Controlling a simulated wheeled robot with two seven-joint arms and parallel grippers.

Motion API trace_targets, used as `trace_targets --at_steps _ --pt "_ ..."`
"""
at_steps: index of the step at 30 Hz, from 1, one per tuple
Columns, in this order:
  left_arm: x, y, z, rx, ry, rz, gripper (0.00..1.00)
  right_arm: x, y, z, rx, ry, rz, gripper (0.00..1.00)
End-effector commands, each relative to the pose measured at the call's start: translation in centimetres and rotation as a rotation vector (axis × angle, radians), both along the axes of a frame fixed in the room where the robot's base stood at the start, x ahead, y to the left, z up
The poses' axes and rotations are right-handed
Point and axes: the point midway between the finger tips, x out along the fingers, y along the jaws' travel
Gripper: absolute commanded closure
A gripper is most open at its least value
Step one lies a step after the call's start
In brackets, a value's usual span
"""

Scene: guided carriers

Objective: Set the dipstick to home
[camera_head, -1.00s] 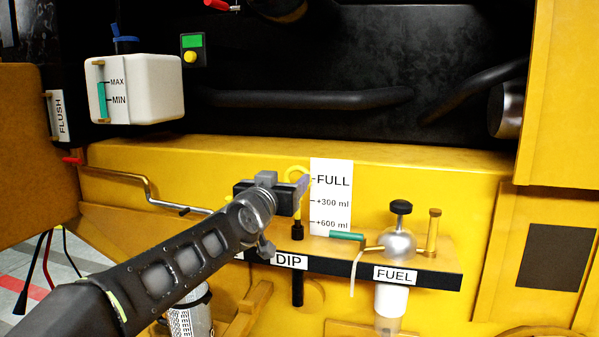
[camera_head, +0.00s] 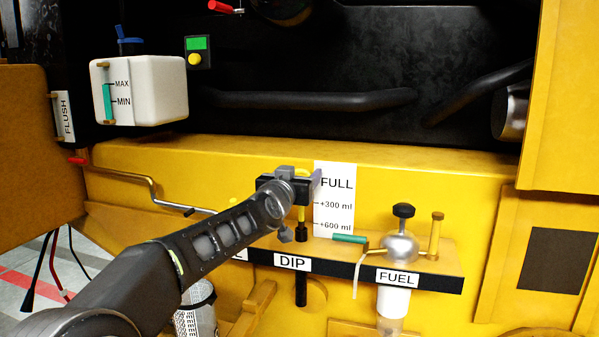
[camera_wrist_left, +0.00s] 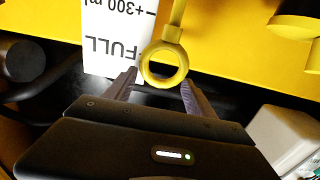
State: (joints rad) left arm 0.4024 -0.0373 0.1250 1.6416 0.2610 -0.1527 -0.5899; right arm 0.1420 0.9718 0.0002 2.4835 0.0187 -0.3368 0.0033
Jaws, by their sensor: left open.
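The dipstick shows in the head view as a short yellow shaft (camera_head: 301,214) above a black collar at the shelf's DIP label (camera_head: 293,262); my left gripper hides its top. In the left wrist view its yellow ring handle (camera_wrist_left: 181,55) lies between the spread fingers. My left gripper (camera_head: 316,180) is open in front of the FULL card. Its fingertips (camera_wrist_left: 159,84) flank the ring, with gaps showing on both sides; the fingers are not closed on it. The white level card (camera_head: 334,218) with FULL, +300 ml and +600 ml stands behind. My right gripper is out of view.
A white tank (camera_head: 150,92) and bent rod (camera_head: 130,178) are at left.

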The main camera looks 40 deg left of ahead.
Motion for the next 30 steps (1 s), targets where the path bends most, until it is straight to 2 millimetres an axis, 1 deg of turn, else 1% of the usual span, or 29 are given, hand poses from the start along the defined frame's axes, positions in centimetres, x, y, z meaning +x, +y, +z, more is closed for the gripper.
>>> trace_targets --at_steps 8,30 --pt "0.12 0.04 -0.06 0.0 0.0 0.0 0.37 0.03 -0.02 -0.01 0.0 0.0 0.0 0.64" --pt "0.09 0.03 -0.06 0.0 0.001 0.0 0.98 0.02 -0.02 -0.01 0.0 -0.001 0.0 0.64"
